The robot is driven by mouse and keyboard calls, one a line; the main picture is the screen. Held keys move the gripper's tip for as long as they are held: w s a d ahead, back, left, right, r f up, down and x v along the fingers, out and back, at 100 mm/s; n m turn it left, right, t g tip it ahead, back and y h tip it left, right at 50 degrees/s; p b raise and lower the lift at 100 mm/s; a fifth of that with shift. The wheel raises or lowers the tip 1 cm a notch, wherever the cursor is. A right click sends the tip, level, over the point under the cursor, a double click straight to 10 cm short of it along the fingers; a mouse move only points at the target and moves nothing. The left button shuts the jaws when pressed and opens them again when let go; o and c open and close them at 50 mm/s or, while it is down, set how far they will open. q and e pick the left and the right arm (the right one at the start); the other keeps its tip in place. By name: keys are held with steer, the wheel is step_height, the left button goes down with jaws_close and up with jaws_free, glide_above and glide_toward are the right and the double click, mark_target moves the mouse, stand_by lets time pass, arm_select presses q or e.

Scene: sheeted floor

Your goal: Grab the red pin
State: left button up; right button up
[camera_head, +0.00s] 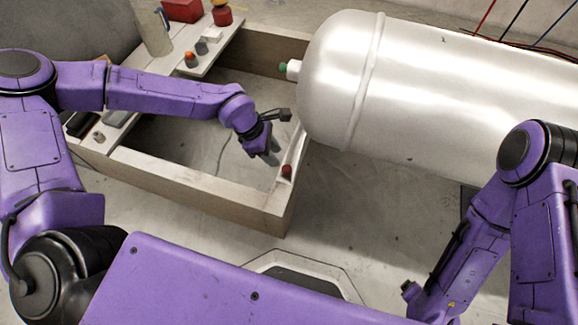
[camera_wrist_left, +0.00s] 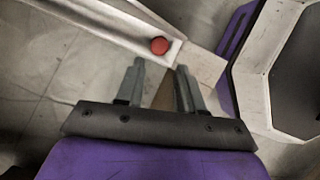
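The red pin (camera_head: 287,170) stands on a light ledge along the right inner side of the wooden frame, near its front right corner. It also shows in the left wrist view (camera_wrist_left: 159,45) as a round red top, ahead of the fingertips. My left gripper (camera_head: 272,153) is just beyond and to the left of the pin in the head view. In the left wrist view its two grey fingers (camera_wrist_left: 160,68) are apart with nothing between them. The pin is not between the fingers. My right arm shows at the right, but its fingers cannot be made out.
The wooden frame (camera_head: 190,188) surrounds bare floor. A large white tank (camera_head: 430,80) lies close on the right.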

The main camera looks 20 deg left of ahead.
mark_target(286, 168)
arm_select(q)
steer(key=b+x, duration=0.4)
steer(key=x, duration=0.3)
steer(key=shift+f, duration=0.25)
steer(key=shift+w+d+f, duration=0.1)
steer(key=shift+d+f, duration=0.1)
steer(key=shift+r, duration=0.15)
jaws_close()
steer(key=shift+r, duration=0.1)
